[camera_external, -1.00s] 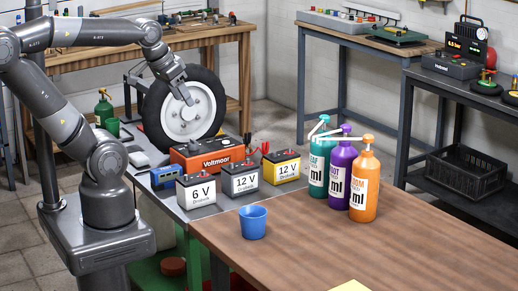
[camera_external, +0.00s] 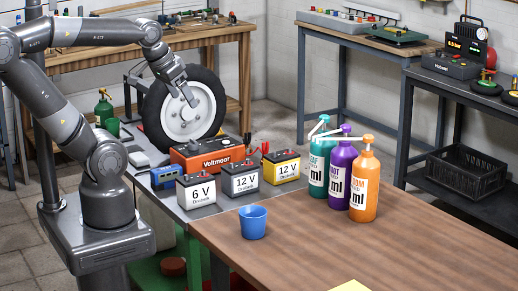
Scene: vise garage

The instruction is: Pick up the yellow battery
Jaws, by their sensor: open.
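The yellow battery (camera_external: 281,167) stands upright on the grey bench top. It has a yellow body, a white "12 V" label and terminals on top. It is the rightmost of three batteries in a row, beside the grey 12 V battery (camera_external: 240,181) and the 6 V battery (camera_external: 197,192). My gripper (camera_external: 189,101) is open and empty. It hangs in front of the wheel's hub, above and to the left of the yellow battery, well apart from it. The gap between its fingers is small in this view.
Three pump bottles, teal (camera_external: 318,172), purple (camera_external: 341,170) and orange (camera_external: 364,187), stand close right of the yellow battery. A blue cup (camera_external: 253,223) is in front on the wooden table (camera_external: 400,245).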

